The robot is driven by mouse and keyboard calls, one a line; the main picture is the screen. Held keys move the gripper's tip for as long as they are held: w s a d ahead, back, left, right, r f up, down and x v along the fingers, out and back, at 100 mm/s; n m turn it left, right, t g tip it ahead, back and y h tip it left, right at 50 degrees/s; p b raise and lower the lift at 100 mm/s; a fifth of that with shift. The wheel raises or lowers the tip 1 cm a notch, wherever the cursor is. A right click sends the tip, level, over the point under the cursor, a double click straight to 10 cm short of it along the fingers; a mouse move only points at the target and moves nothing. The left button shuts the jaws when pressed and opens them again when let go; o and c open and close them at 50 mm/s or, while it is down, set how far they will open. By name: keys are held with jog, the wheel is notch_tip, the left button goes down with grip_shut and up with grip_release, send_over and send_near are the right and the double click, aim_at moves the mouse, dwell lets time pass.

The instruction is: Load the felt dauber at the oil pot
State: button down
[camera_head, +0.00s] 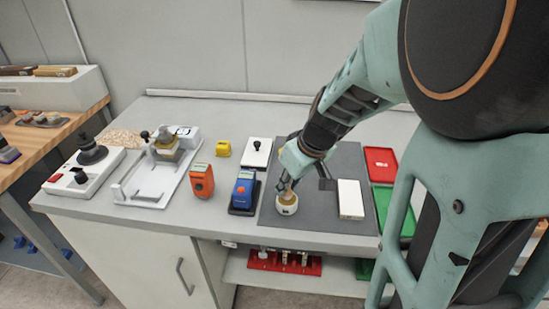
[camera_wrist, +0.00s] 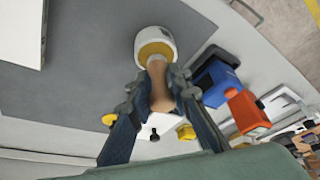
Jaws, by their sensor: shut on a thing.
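The oil pot (camera_head: 287,204) is a small white round cup near the front edge of the dark grey mat. In the wrist view the oil pot (camera_wrist: 170,37) shows an amber top. My gripper (camera_head: 289,184) is just above the pot and points down at it. It is shut on the felt dauber, whose pale wooden handle (camera_wrist: 158,88) shows between the fingers in the wrist view. The dauber's far end meets the amber opening of the pot. The felt tip is hidden, and I cannot tell how deep it sits.
A white block (camera_head: 350,199) lies on the grey mat (camera_head: 320,222) right of the pot. A blue device (camera_head: 243,190) and an orange device (camera_head: 201,180) stand to the left. Red (camera_head: 381,161) and green trays (camera_head: 383,199) lie at the right, partly behind my arm.

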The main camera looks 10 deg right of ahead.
jog(key=shift+f+b, duration=0.4)
jog(key=shift+b, duration=0.25)
dwell(1.8)
jog(key=shift+r+p, duration=2.25)
jog(key=shift+r, duration=1.35)
